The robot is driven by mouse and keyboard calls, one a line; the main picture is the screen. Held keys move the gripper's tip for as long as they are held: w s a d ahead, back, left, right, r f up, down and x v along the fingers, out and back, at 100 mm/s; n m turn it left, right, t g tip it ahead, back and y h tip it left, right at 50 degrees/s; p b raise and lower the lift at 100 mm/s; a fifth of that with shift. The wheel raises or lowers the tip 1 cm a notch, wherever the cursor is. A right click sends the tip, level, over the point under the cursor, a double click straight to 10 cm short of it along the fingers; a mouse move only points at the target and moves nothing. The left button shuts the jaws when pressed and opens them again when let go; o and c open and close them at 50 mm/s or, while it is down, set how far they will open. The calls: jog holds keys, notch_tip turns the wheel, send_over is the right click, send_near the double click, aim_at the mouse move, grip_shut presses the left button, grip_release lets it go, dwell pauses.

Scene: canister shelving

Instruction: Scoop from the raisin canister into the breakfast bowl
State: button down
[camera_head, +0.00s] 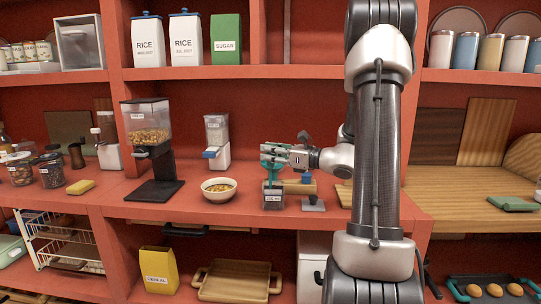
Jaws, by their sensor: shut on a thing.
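My gripper (275,154) is above this canister, shut on a teal scoop (272,171) that reaches down to the canister's mouth. I cannot tell how deep the scoop's end is inside, or whether it holds anything.
A cereal dispenser (148,126) on a black base stands left of the bowl, with a smaller dispenser (216,130) behind. Dark jars (51,173) and a yellow sponge (80,187) are at the left.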

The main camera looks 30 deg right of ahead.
jog(key=shift+r, duration=4.75)
